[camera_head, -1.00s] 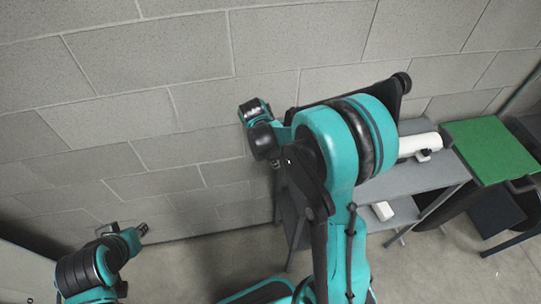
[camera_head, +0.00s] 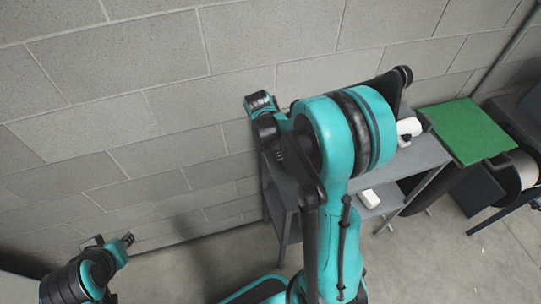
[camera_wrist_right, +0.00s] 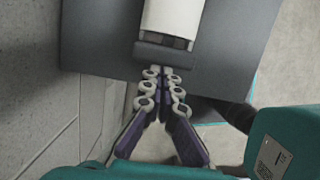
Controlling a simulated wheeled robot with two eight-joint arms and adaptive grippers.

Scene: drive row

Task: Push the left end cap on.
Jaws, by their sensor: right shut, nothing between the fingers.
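In the right wrist view a white cylinder (camera_wrist_right: 173,18) lies on a grey table top (camera_wrist_right: 100,42). A dark grey end cap (camera_wrist_right: 163,57) sits at its near end, with a narrow dark section showing between the two. My right gripper (camera_wrist_right: 160,73) is shut and empty, its fingertips at the cap's near face; I cannot tell whether they touch it. In the head view the cylinder's right part (camera_head: 410,128) shows beside my right arm, which hides the cap and my right fingers. My left gripper (camera_head: 127,240) is low at the left, too small to read.
A block wall (camera_head: 180,110) runs close along the back and at the left of the right wrist view. A green-topped table (camera_head: 468,130) stands at the right. A small white box (camera_head: 369,199) is on the lower shelf. The floor left of the shelf is clear.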

